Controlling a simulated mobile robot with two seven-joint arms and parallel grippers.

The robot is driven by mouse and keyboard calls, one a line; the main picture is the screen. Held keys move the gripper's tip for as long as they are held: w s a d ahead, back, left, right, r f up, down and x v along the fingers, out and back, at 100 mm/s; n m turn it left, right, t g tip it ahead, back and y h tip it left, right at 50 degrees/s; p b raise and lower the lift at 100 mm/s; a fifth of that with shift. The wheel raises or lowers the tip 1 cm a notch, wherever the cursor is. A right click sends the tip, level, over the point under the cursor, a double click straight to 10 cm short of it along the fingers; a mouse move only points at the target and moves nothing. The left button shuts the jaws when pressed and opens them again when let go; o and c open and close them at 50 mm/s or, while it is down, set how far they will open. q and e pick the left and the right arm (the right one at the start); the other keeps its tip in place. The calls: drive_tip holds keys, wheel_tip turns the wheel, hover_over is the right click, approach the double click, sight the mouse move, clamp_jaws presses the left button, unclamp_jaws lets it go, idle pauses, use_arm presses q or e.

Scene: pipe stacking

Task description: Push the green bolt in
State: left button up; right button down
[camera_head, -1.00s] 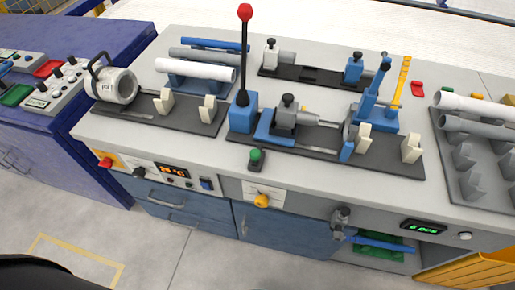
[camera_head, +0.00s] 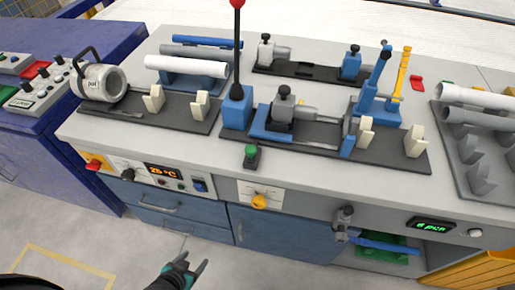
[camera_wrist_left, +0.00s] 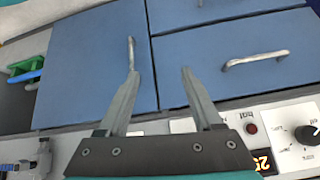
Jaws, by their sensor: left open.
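A small green-topped piece (camera_head: 251,150) on a dark base stands upright at the front edge of the bench top. It is the green part nearest a bolt in shape; I cannot tell for sure that it is the bolt. My left gripper (camera_head: 195,260) is low in front of the bench, below and left of that piece and apart from it. It is open and empty; its two fingers also show in the left wrist view (camera_wrist_left: 159,72), facing the blue drawers and door. My right gripper is not in view.
The bench (camera_head: 330,190) carries a machine with a red-topped lever (camera_head: 237,50), pipes on a rack (camera_head: 190,82) and a grey pipe holder (camera_head: 480,165). A yellow knob (camera_head: 259,201) and a grey valve (camera_head: 343,222) stick out of its front. The floor before it is clear.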

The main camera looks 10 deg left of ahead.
use_arm(q)
drive_tip(key=w+r+t+b, duration=0.2)
drive_tip(key=w+r+t, duration=0.1)
drive_tip(key=w+r, duration=0.25)
drive_tip(key=m+t+h+b, duration=0.3)
drive_tip(key=t+h+b, duration=0.3)
drive_tip(key=h, duration=0.1)
approach(254, 146)
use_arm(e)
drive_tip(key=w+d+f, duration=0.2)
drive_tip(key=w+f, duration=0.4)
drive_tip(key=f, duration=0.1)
use_arm(q)
drive_tip(key=b+x, duration=0.3)
drive_tip(key=x, duration=0.7)
drive_tip(key=shift+w+f, duration=0.1)
drive_tip(key=shift+f, duration=0.1)
drive_tip(key=shift+b+x, duration=0.35)
drive_tip(key=shift+x, duration=0.55)
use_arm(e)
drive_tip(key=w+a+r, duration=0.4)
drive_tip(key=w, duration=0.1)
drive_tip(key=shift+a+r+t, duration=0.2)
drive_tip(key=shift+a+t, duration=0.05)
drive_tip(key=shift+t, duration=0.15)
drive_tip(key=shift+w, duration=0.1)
use_arm(q)
clamp_jaws()
